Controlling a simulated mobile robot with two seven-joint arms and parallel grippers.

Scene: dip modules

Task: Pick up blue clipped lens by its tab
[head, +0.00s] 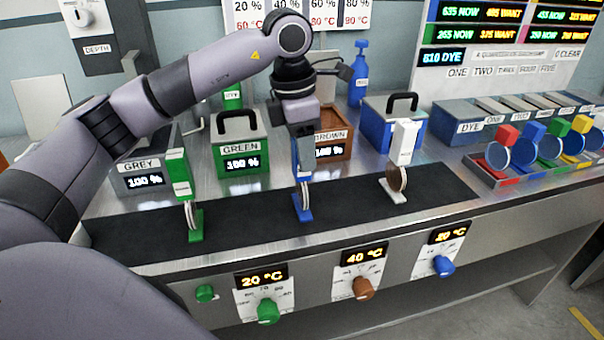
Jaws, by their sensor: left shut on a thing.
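The blue clipped lens (305,190) stands upright, edge-on to me, on a small blue foot on the dark mat. My left gripper (304,160) comes down from above onto the blue tab at its top. The gripper is shut on that tab, and its fingers partly hide it. The lens foot appears to be still on the mat. My right gripper is not in view.
A green clipped lens (178,176) stands left on the dark mat (250,212), and a white one (404,142) stands right. Green (243,146), brown (338,140) and blue (377,128) containers line the back. Temperature knobs sit on the front panel.

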